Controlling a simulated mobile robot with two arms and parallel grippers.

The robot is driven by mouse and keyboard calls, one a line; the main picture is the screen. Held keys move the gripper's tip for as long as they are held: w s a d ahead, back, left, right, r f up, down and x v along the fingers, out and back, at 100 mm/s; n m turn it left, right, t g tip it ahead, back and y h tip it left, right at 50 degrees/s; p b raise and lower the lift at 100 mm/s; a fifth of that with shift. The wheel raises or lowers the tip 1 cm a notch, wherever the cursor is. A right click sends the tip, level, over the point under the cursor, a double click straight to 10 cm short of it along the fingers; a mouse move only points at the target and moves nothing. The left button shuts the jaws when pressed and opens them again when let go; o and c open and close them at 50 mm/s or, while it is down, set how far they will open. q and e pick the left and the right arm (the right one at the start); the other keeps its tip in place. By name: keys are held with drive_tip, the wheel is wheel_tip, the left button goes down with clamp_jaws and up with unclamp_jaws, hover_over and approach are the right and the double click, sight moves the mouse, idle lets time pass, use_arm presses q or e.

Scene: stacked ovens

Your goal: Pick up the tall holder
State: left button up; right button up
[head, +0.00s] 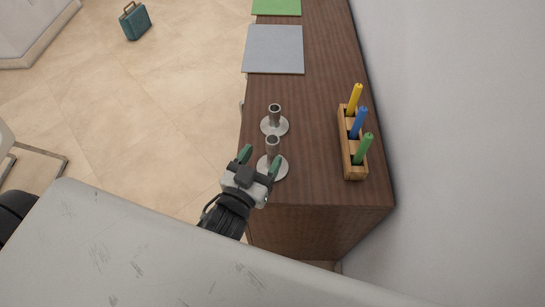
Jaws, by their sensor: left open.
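Two grey metal holders with round bases and upright tubes stand near the left edge of the dark wooden cabinet top. The far holder (274,111) is clear of my gripper. The near holder (272,145) has a tube that looks slightly longer, but from above I cannot tell for sure which is taller. My left gripper (261,159) is open, with green fingertips pointing at the near holder. Its right fingertip covers part of that holder's base; I cannot tell whether they touch. My right gripper is not in view.
A wooden rack (346,160) with yellow (355,98), blue (358,122) and green (364,148) sticks stands at the right, by the wall. A grey mat (274,49) and a green mat (277,6) lie farther back. A teal case (135,22) stands on the floor.

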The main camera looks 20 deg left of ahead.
sight(275, 136)
use_arm(q)
drive_tip(key=w, duration=0.3)
drive_tip(key=shift+d, duration=0.15)
drive_tip(key=w, duration=0.1)
drive_tip(key=w+p, duration=0.1)
drive_tip(key=w, duration=0.3)
drive_tip(key=shift+d+f+p, duration=0.25)
drive_tip(key=shift+p, duration=0.1)
clamp_jaws()
